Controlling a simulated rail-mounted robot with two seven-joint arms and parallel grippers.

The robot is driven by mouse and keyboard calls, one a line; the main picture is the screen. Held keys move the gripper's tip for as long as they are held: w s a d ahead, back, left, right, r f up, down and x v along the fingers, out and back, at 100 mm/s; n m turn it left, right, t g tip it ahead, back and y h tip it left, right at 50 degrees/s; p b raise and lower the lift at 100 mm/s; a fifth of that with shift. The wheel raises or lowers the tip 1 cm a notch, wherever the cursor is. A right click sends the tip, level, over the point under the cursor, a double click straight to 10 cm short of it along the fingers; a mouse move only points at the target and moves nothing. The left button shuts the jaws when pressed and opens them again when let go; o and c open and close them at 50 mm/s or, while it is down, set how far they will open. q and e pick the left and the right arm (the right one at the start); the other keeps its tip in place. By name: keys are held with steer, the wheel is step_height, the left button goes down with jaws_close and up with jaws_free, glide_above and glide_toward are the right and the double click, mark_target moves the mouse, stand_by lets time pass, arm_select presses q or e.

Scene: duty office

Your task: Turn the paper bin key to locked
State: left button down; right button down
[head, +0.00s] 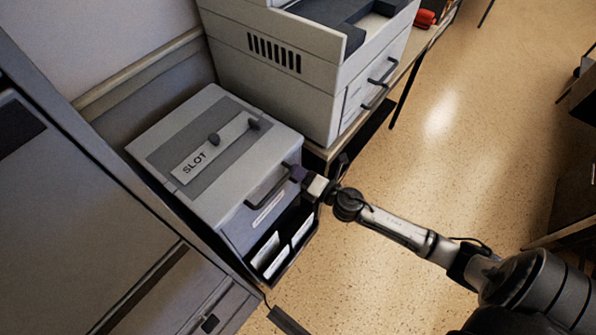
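A grey box labelled SLOT (158,152), which looks like the paper bin, stands left of centre in the head view. Two dark knobs stick up from its top, one beside the label (214,140) and one further right (253,125). Its front has a dark handle (268,188) and a pale label below it. I cannot make out a key; my gripper covers part of the front's right edge. My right gripper (314,186) is at that edge, right of the handle. Its fingers are too small to tell open from shut, and contact is unclear. My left gripper is not in view.
A printer-like machine (290,85) with dark handles stands on a bench close behind the box. A dark open holder with white cards (268,252) sits below the box's front. A grey cabinet (80,220) is at left. The speckled floor (450,170) at right is mostly clear.

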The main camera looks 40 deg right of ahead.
steer(key=m+p, duration=0.1)
steer(key=m, duration=0.3)
steer(key=shift+f+p, duration=0.1)
steer(key=shift+p, duration=0.3)
steer(key=shift+f+m, duration=0.1)
steer(key=shift+m, duration=0.6)
steer(key=c, duration=1.2)
jaws_free()
steer(key=shift+d, duration=0.1)
steer(key=shift+p, duration=0.3)
